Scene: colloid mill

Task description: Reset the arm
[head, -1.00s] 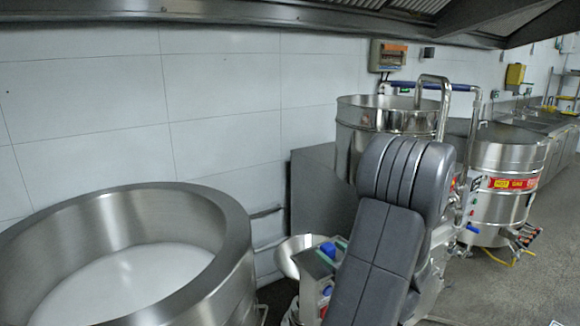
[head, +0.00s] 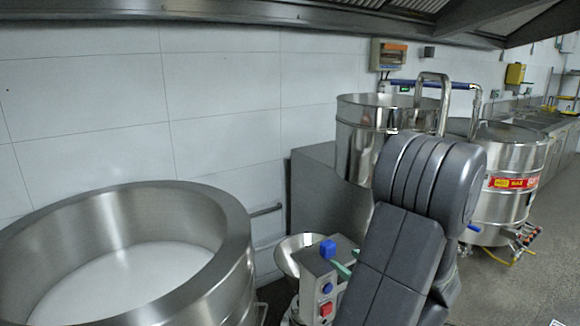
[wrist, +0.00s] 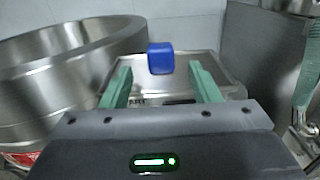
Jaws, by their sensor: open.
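My gripper (wrist: 158,82) is open, with its two green fingers apart and nothing held between them in the wrist view. A blue knob (wrist: 160,58) on top of the colloid mill's metal box shows just beyond and between the fingertips; I cannot tell if they touch it. In the head view, my dark grey arm reaches down in front of the mill and hides most of my gripper. A green finger shows beside the arm, close to the blue knob (head: 328,249). The mill's control box (head: 317,277) has a blue and a red button on its front.
A large steel vat (head: 228,262) with white contents stands at the left. A steel funnel (head: 287,258) sits beside the control box. Steel tanks (head: 508,212) stand behind and right of my arm. A range hood (head: 250,12) hangs overhead. Grey floor (head: 520,285) is open at the right.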

